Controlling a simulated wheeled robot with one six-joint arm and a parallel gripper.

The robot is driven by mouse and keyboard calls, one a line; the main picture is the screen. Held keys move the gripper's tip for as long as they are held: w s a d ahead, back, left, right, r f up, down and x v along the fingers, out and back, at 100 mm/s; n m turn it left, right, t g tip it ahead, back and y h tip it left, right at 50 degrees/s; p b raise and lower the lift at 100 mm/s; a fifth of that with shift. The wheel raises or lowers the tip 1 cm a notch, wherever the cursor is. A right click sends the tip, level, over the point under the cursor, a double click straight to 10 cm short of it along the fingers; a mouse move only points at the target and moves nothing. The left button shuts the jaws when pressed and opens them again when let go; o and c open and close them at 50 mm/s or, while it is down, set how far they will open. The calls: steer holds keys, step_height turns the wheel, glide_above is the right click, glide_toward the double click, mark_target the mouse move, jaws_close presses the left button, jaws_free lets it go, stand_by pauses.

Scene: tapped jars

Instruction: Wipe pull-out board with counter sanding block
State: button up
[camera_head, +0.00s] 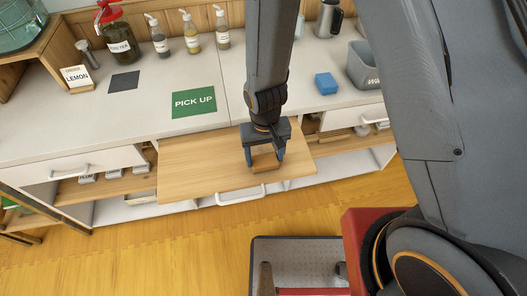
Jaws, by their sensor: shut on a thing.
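The pull-out board (195,170) is a pale wooden panel drawn out from under the white counter, with bare wood on both sides of my arm. My gripper (264,157) points down over the right half of the board. Its blue-grey fingers are shut on a small brown block (266,163), which looks like the sanding block. The block is at or just above the board's surface; contact is hard to tell. Part of it is hidden by the fingers.
On the counter are a green PICK UP mat (194,102), a dark square (124,81), a LEMON card (77,77), a blue sponge (326,83) and a grey bin (365,65). Pump bottles (191,35) stand at the back. A handle (240,198) is below the board.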

steer(key=shift+r+p, duration=0.65)
steer(key=shift+r, duration=2.85)
